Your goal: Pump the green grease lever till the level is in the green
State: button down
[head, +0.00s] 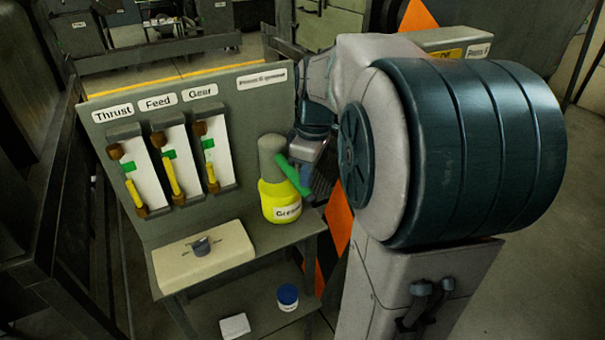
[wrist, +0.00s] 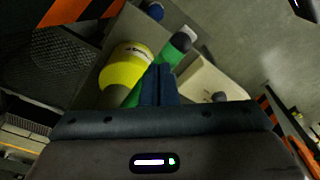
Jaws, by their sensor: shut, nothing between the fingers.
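The green lever (head: 293,175) sits slanted on the yellow grease pot (head: 281,203) with its grey top, on the bench's right side. In the wrist view the lever (wrist: 176,50) runs behind my closed fingers (wrist: 160,70), beside the yellow pot (wrist: 128,65). My gripper (head: 306,172) is shut and empty, close to the lever; I cannot tell if it touches. On the panel, the Thrust gauge (head: 138,178), Feed gauge (head: 174,170) and Gear gauge (head: 211,158) have yellow columns and green marks. The Thrust and Gear columns end below their marks; Feed's reaches about its mark's lower edge.
A beige box with a grey knob (head: 200,262) stands on the bench (head: 262,250) left of the pot. A blue-and-white tub (head: 287,296) and a white block (head: 234,326) are on the lower shelf. An orange-and-black striped panel (head: 338,222) stands right of the bench.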

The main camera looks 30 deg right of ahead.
jog(key=shift+s+d+r, duration=0.3)
jog(key=shift+s+d, duration=0.2)
jog(key=shift+s, duration=0.1)
jog(key=shift+s+d+r, duration=0.25)
jog(key=shift+s+d, duration=0.25)
jog(key=shift+s, duration=0.05)
notch_tip(320, 180, up, 14)
jog(key=s+d, duration=0.1)
jog(key=shift+f, duration=0.15)
dwell(0.6)
jog(key=s+a+f+m+t, duration=0.1)
jog(key=s+a+f+m, duration=0.3)
jog(key=a+f, duration=0.3)
jog(key=s+a+f+m+t, duration=0.1)
jog(key=s+a+f+m, duration=0.3)
jog(key=f, duration=0.7)
jog(key=s+a, duration=0.2)
jog(key=a, duration=0.1)
jog(key=shift+a+f+m+h, duration=0.15)
jog(key=shift+a+m+h, duration=0.15)
jog(key=shift+h, duration=0.1)
